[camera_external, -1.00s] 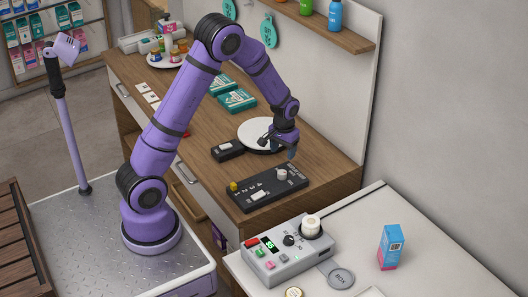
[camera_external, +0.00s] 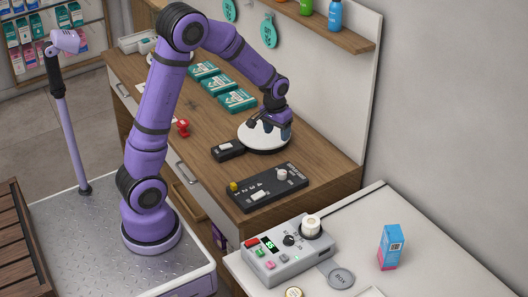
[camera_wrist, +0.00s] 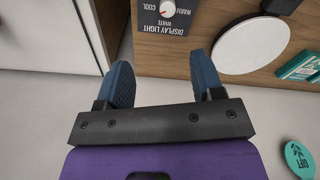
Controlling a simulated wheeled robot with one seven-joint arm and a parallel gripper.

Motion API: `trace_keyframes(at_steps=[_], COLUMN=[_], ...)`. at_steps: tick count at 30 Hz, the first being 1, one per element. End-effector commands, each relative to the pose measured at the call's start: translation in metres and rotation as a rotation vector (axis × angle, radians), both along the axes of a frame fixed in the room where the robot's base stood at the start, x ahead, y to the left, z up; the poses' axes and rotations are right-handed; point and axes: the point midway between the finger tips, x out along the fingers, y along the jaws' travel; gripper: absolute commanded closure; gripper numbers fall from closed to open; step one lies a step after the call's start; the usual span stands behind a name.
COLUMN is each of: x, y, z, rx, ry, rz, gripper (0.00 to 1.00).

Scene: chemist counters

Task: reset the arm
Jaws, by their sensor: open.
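My purple arm reaches over the wooden counter from my base at the left. My gripper (camera_external: 267,126) is in front of the round white plate (camera_external: 248,137) in the external view, raised above the counter. In the wrist view my gripper (camera_wrist: 162,85) shows two blue fingers spread apart with nothing between them. The black display-light panel (camera_wrist: 165,17) is ahead of the fingers there. The same panel (camera_external: 283,190) lies on the counter near its front end, apart from my gripper.
A small black device (camera_external: 228,151) sits beside the plate. Teal boxes (camera_external: 238,101) and a red stamp-like object (camera_external: 183,127) lie farther back. A grey control box (camera_external: 290,262) and a blue-pink carton (camera_external: 391,246) stand on the white counter. A wall rises behind the wooden counter.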

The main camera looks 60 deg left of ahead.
Motion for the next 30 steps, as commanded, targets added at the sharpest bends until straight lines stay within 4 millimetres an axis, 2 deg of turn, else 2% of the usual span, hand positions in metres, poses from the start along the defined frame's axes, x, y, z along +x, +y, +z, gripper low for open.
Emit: trace_keyframes(at_steps=[1,6,15,24,30], x=[-0.009,-0.042,-0.110,-0.186,-0.237], y=[-0.002,-0.010,-0.021,-0.030,-0.034], z=[0.019,0.067,0.134,0.177,0.191], rx=[-0.002,-0.005,0.005,0.031,0.057], ry=[-0.022,-0.075,-0.169,-0.262,-0.319], rz=[-0.011,-0.053,-0.129,-0.201,-0.247], gripper=[0.39,0.39,0.39,0.39,0.39])
